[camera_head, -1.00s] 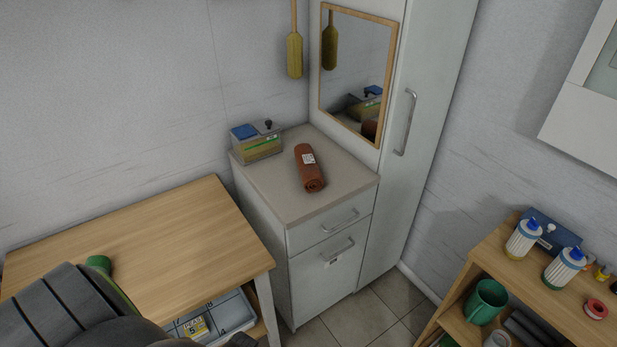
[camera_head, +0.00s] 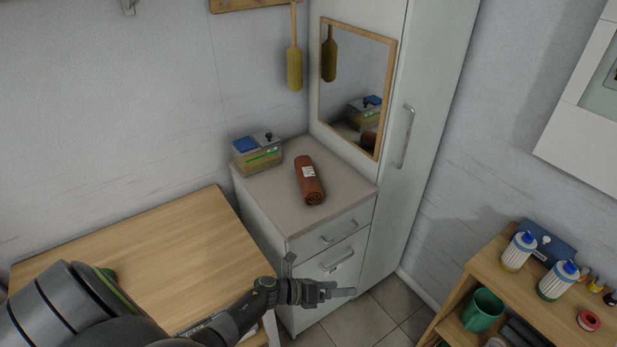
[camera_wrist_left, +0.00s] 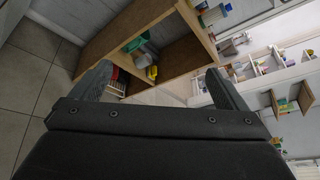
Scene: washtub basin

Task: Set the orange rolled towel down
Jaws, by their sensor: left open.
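The orange rolled towel (camera_head: 309,183) lies on the grey top of a white drawer cabinet (camera_head: 264,207), with a white label on its upper side. It rests flat and nothing holds it. My left gripper (camera_head: 338,292) is in front of the cabinet's lower drawer, below and apart from the towel. In the left wrist view the left gripper (camera_wrist_left: 158,88) has its two fingers spread wide, with nothing between them. The towel does not show in that view. My right gripper is in neither view.
A box with a blue item (camera_head: 257,152) stands behind the towel. A mirror (camera_head: 356,85) and tall cabinet (camera_head: 437,110) rise at the right. A wooden table (camera_head: 150,260) is at left. A wooden shelf (camera_head: 480,262) with bottles stands at right. The cabinet top's front is clear.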

